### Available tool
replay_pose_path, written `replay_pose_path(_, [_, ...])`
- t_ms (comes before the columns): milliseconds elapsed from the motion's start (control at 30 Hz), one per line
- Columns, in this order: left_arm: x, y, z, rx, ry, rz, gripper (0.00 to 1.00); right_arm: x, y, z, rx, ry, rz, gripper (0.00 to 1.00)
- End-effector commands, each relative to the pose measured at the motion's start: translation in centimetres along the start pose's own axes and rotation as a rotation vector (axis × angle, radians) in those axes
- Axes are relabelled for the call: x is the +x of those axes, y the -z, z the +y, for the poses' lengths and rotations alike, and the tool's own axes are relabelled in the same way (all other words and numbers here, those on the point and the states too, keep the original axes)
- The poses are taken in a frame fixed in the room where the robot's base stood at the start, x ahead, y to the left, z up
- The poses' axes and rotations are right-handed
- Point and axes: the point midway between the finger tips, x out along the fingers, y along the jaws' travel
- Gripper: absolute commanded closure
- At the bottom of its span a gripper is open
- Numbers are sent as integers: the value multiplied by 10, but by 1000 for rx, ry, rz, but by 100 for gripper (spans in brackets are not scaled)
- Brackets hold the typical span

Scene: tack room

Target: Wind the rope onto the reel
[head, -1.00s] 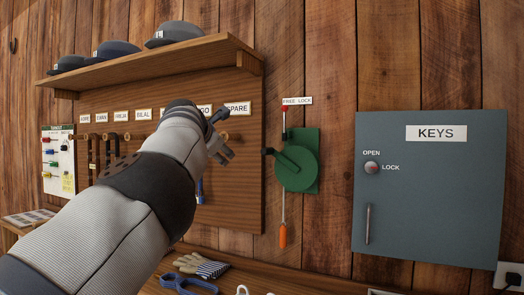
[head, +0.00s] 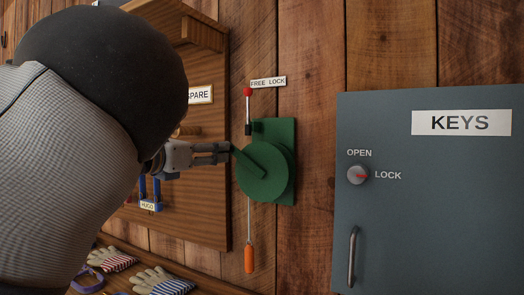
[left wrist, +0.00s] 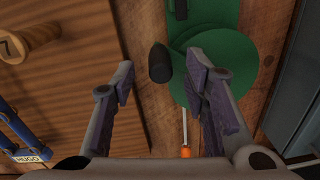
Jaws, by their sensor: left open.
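A green reel (head: 272,180) is mounted on a green plate on the plank wall. It has a green crank arm (head: 254,163). A dark crank knob (left wrist: 160,63) shows in the left wrist view. A thin rope (head: 249,222) hangs below the reel, ending in an orange handle (head: 249,260); it also shows in the left wrist view (left wrist: 184,128). A red-tipped lever (head: 248,92) stands above, under the FREE LOCK label. My left gripper (head: 226,153) is open at the crank's end. In the left wrist view, the knob lies between its spread fingers (left wrist: 162,85), without visible contact.
A grey KEYS cabinet (head: 428,220) is on the wall to the right. A wooden peg board (head: 205,220) is close on the left, with a peg (left wrist: 30,42) near my left fingers. Gloves (head: 160,281) lie on the shelf below.

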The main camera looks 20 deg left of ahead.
Motion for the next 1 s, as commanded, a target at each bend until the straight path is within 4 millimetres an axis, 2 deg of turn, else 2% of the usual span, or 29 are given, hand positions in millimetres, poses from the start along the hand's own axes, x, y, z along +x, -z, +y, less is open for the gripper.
replay_pose_path(100, [21,0,0,1,1,0,59,1,0,0,0,0,-3,60])
replay_pose_path(200, [32,0,0,-1,0,0,59,1,0,0,0,0,-3,60])
replay_pose_path(500, [35,-1,1,-1,-2,-1,59,1,0,0,0,0,-3,60])
replay_pose_path(600, [35,-1,1,-1,-2,0,81,1,0,0,0,0,-3,60])
replay_pose_path(700, [35,-1,1,-1,-2,0,100,1,0,0,0,0,-3,60])
replay_pose_path(1000, [38,-1,2,13,-1,1,100,3,-1,0,0,-1,-7,60])
